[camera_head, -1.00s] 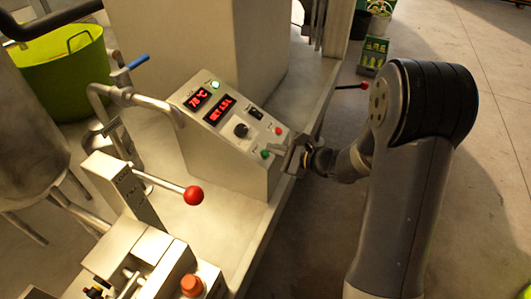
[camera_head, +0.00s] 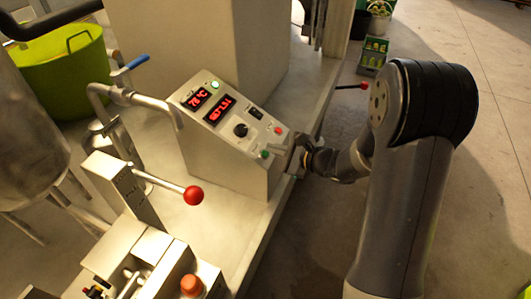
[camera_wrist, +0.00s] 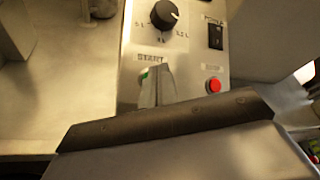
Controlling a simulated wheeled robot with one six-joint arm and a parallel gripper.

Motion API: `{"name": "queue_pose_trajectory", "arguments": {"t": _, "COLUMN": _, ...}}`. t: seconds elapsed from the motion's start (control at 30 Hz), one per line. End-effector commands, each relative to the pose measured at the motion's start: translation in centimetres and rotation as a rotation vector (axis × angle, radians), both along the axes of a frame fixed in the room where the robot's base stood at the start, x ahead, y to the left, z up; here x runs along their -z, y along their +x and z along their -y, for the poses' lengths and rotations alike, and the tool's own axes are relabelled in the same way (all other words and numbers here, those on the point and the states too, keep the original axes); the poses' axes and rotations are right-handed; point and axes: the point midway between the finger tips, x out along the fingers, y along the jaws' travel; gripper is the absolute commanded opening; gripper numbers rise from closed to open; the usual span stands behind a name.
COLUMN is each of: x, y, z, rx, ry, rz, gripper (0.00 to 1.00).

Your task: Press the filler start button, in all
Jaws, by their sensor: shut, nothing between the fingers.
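The filler control panel (camera_head: 228,118) is a sloped metal box with two red displays, a black knob (camera_head: 240,130), a black switch, a red button (camera_head: 278,131) and a green start button (camera_head: 265,154). My gripper (camera_head: 277,151) is shut and empty, with its fingertips at the green button. In the wrist view the shut fingers (camera_wrist: 157,84) reach the green button (camera_wrist: 144,74) under the START label and hide most of it. I cannot tell how far the button is pushed in.
A lever with a red ball (camera_head: 193,195) stands to the left of the panel, above an orange-red knob (camera_head: 191,285). A pipe with a blue handle (camera_head: 137,62) is behind them. A green tub (camera_head: 75,75) stands at the back left. The floor at right is open.

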Motion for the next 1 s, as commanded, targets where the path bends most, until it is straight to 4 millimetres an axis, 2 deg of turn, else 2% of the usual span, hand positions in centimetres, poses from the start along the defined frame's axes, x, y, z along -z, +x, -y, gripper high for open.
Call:
{"name": "queue_pose_trajectory", "arguments": {"t": 0.27, "x": 0.81, "y": 0.1, "z": -0.3, "rx": 0.0, "ry": 0.0, "rz": 0.0, "gripper": 0.0}}
{"name": "queue_pose_trajectory", "arguments": {"t": 1.0, "x": 0.95, "y": 0.16, "z": -0.47, "rx": 0.0, "ry": -0.001, "rz": 0.001, "gripper": 0.0}}
